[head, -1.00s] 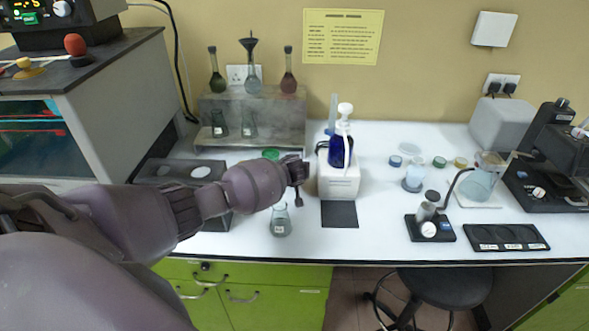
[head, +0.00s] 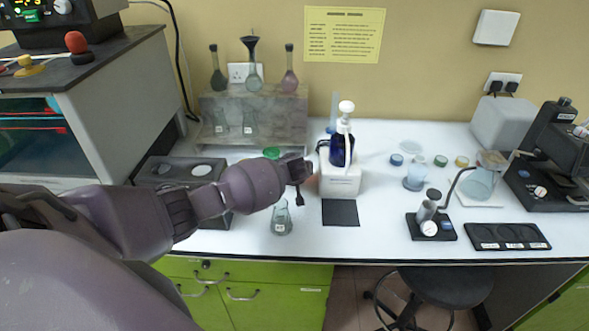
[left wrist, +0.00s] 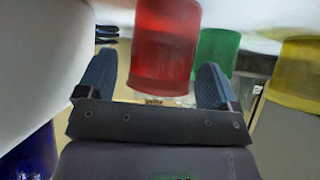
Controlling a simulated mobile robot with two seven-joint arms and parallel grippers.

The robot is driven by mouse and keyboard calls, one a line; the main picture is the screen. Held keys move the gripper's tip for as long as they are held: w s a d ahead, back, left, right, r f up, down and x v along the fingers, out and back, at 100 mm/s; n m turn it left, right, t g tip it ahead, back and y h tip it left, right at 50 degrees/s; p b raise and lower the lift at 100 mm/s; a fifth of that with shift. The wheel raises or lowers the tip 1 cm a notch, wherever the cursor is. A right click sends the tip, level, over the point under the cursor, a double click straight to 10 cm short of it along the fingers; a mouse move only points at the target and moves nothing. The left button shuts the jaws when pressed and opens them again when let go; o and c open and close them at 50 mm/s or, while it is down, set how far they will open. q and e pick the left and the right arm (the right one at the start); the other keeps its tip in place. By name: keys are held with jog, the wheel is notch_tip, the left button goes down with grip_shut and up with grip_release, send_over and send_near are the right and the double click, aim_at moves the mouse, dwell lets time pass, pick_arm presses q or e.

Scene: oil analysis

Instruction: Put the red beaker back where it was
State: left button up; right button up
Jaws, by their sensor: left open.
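The red beaker (left wrist: 165,50) shows in the left wrist view, against a white surface along the top of that picture. My left gripper (left wrist: 157,64) is open, with one dark finger on each side of the beaker in the picture; I cannot tell whether either finger touches it. In the head view my left gripper (head: 299,182) is over the counter, just left of the white box, and I cannot make out the red beaker there. A green beaker (left wrist: 215,52) and a yellow beaker (left wrist: 300,75) appear to the right of it in the wrist view. My right gripper is not in view.
A conical flask (head: 282,222) stands on the counter below my left gripper. The white box (head: 340,184) and blue pump bottle (head: 339,152) are close on its right. A grey rack (head: 285,125) with flasks stands behind. The front middle counter is mostly clear.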

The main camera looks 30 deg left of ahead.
pick_arm(q)
jog(key=v, duration=1)
jog(key=shift+s+d+r, duration=0.15)
jog(key=shift+s+r, duration=0.05)
jog(key=shift+s, duration=0.1)
jog(key=shift+d+f, duration=0.1)
jog(key=shift+d, duration=0.05)
